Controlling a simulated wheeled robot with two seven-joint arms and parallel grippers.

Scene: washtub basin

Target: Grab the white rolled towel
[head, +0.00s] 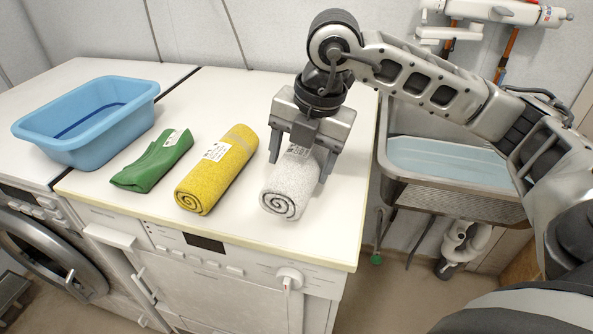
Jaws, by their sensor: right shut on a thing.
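The white rolled towel (286,190) lies on the white worktop, with its grey spiral end facing the front edge. My right gripper (298,170) comes down over it from above, with one finger on each side, and is shut on the towel. The gripper body hides the towel's back part, and a label shows just below it. The towel appears to rest on the worktop still. My left gripper is not in view.
A yellow rolled towel (217,172) lies left of the white one, with a folded green cloth (152,162) beyond it. A blue basin (90,118) stands at the far left. A metal sink (455,192) is at the right. The worktop's front right corner (335,235) is clear.

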